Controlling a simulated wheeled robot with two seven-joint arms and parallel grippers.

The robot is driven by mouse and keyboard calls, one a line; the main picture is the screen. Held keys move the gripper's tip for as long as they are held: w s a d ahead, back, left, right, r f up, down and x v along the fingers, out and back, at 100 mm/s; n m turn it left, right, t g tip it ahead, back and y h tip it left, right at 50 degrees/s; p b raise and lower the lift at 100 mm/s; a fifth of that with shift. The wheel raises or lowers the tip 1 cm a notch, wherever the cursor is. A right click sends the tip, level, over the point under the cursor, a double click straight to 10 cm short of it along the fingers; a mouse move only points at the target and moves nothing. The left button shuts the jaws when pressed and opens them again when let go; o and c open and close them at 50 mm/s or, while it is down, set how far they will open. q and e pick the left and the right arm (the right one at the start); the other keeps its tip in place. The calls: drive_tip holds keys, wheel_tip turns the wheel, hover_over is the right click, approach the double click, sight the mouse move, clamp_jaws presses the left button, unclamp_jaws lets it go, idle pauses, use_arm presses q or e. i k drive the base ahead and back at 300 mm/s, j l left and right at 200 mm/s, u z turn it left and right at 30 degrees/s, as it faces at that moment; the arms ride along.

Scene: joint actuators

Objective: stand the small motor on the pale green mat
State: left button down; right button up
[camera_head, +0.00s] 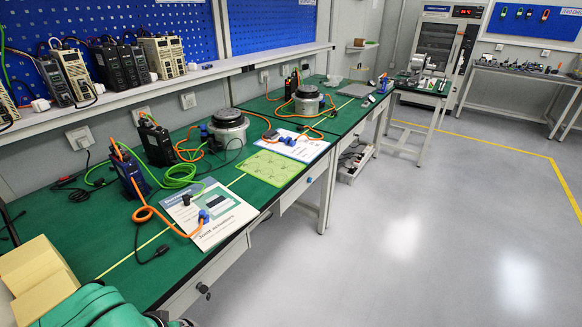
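The pale green mat (270,168) lies flat on the green bench top near its front edge, and nothing stands on it. Two round grey actuators with black tops stand on the bench: the nearer one (228,128) is just behind the mat, the farther one (308,100) is further along. Neither of my grippers shows in the head view.
A joint-actuators leaflet (208,212) with orange cable and blue connectors lies left of the mat; another sheet (302,146) lies beyond it. A blue-black drive unit (131,175) and black unit (155,143) stand behind. Beige boxes (36,278) are at lower left. Green cable (180,172) crosses the bench.

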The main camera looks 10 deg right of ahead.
sight(270, 166)
drive_tip(key=i+j+z, duration=0.1)
drive_tip(key=z, duration=0.3)
drive_tip(key=i+j+z, duration=0.1)
drive_tip(key=z, duration=0.3)
drive_tip(key=i+j+z, duration=0.1)
drive_tip(key=z, duration=0.3)
drive_tip(key=j+z, duration=0.2)
drive_tip(key=z, duration=0.2)
